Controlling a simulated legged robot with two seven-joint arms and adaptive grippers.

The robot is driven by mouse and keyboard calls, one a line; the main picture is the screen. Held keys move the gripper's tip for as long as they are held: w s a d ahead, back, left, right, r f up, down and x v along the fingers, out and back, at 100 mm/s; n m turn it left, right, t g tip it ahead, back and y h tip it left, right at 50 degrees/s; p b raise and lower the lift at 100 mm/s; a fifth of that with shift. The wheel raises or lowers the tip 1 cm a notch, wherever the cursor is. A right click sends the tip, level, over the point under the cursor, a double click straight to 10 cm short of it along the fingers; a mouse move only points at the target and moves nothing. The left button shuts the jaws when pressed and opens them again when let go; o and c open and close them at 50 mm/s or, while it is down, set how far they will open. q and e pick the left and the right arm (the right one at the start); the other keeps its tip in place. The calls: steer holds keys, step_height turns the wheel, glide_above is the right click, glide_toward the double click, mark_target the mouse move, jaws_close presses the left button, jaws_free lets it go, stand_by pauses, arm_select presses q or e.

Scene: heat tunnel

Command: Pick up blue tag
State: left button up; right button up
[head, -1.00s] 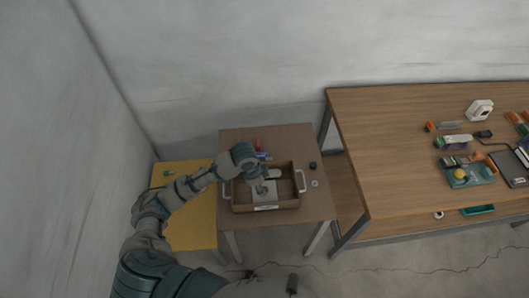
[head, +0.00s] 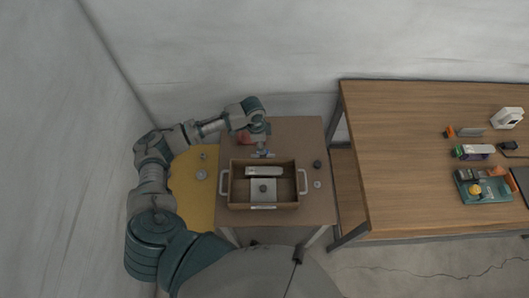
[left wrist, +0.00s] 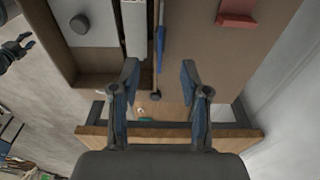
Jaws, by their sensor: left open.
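A narrow blue strip, probably the blue tag (left wrist: 161,38), lies along the outer side of the wooden box (left wrist: 88,81) in the left wrist view. In the head view the box (head: 230,204) stands on the small brown table, and the spot behind it is partly hidden by my left gripper (head: 262,151). In the left wrist view my left gripper (left wrist: 160,78) is open and empty. Its fingers straddle the line of the strip, short of its near end. A dark gripper-like shape, seemingly my right gripper (left wrist: 16,50), shows at the left edge, too small to read.
The box holds a grey plate with a dark knob (head: 263,188) and a white item (head: 264,171). A red object (left wrist: 237,14) lies behind the box. A black knob (head: 317,164) and a pale ring (head: 317,184) lie right of it. A larger table (head: 400,170) stands at right.

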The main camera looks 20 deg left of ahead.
arm_select(q)
steer(key=shift+f, duration=0.8)
steer(key=shift+a+f, duration=0.15)
steer(key=shift+f, duration=0.2)
steer(key=f, duration=0.4)
steer(key=shift+w+d+f+p, duration=0.1)
steer(key=shift+d+f+p, duration=0.1)
steer(key=shift+p, duration=0.1)
steer(key=shift+d, duration=0.25)
steer(key=shift+c, duration=0.2)
steer(key=c, duration=0.8)
jaws_close()
arm_select(e)
steer(key=shift+w+a+r, duration=0.1)
steer(key=shift+w+r, duration=0.1)
steer(key=shift+w, duration=0.4)
steer(key=shift+w+r, duration=0.2)
steer(key=shift+w, duration=0.4)
